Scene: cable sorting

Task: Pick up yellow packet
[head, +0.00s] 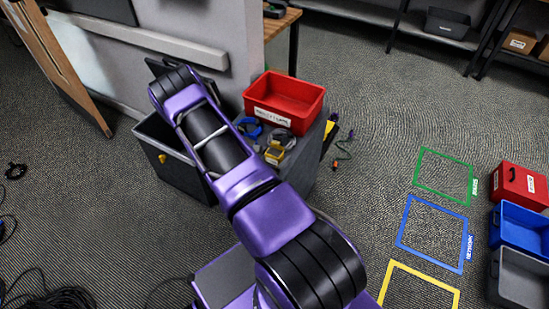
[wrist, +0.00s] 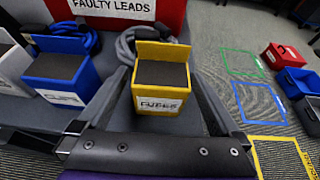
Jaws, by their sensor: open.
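The yellow packet (wrist: 163,51) stands upright on the grey surface in the wrist view, with a dark top face and a white lettered label on its front. It also shows small in the head view (head: 274,154), at the right edge of my arm. My gripper (wrist: 163,88) is open in the wrist view, one finger on each side of the packet. No firm contact between fingers and packet is visible. In the head view my arm hides the gripper.
A blue packet (wrist: 60,70) stands to the left, with a blue cable coil (wrist: 70,38) behind it. A grey cable coil (wrist: 135,38) lies behind the yellow packet. A red bin (head: 285,103) sits at the back. Coloured floor outlines and bins (head: 519,230) are at right.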

